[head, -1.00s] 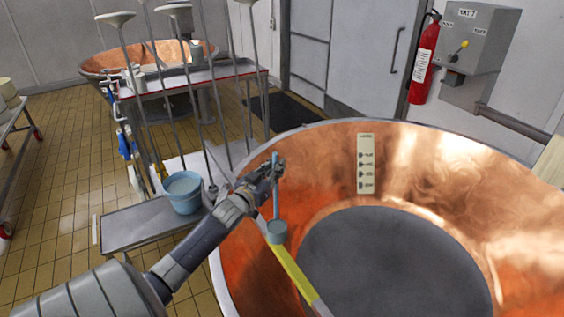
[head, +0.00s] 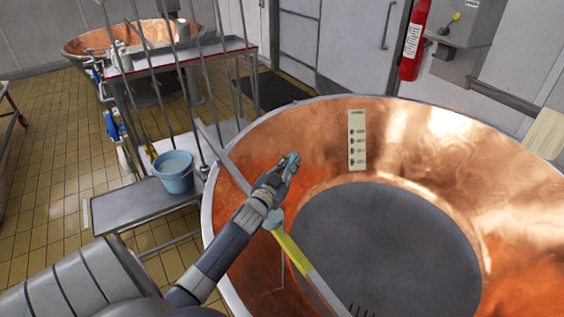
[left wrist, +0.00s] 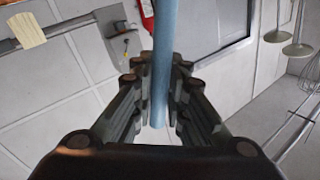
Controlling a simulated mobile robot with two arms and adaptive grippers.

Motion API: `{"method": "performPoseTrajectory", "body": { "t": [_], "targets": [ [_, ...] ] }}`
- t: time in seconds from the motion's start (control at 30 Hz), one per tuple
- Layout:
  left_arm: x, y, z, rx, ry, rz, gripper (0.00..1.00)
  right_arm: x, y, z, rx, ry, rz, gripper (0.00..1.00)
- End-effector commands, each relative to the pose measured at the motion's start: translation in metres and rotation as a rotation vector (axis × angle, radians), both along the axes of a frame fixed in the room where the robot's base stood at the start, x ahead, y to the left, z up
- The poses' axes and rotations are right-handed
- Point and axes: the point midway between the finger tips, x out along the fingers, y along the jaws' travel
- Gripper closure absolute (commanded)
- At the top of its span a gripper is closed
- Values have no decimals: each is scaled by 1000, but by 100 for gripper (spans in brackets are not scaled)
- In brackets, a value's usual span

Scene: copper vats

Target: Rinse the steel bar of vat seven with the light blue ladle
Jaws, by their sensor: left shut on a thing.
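My left gripper (head: 290,164) is shut on the handle of the light blue ladle above the copper vat (head: 385,118). The blue handle (left wrist: 161,80) runs between the two fingers in the left wrist view. The ladle's bowl (head: 273,219) is over the bar where its yellow part begins, partly hidden by my wrist; it looks tilted. A thin pale streak runs down below it, perhaps water. The steel bar (head: 227,165) crosses the vat's left side from the rim, with a yellow section (head: 291,254) and grey beyond.
A light blue bucket (head: 173,177) with pale liquid stands on a grey bench (head: 125,209) left of the vat. Behind it is a rack table (head: 180,60) with long-handled tools. Dark prongs (head: 362,311) show at the bottom edge. Tiled floor is open at the far left.

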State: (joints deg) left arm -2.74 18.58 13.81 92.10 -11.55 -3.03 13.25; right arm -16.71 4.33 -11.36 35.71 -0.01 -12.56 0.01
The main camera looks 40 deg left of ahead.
Motion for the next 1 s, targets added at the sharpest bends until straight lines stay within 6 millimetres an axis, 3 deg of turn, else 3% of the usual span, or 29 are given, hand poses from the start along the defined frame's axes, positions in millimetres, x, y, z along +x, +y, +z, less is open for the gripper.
{"method": "performPoseTrajectory", "body": {
  "t": [0.1, 0.23, 0.7, 1.0],
  "targets": [
    [2, -12, -13, 38, 5, -1, 100, -15, 3, -16, 2, 21, -2, 50],
    [5, -26, -20, 98, 15, -1, 100, -20, 2, -26, 1, 30, -1, 50],
    [14, -75, -46, 326, 56, -1, 100, -5, -5, -65, -6, 6, 3, 50],
    [19, -104, -67, 475, 84, 0, 100, -6, -5, -94, -6, 7, 4, 50]
  ]
}}
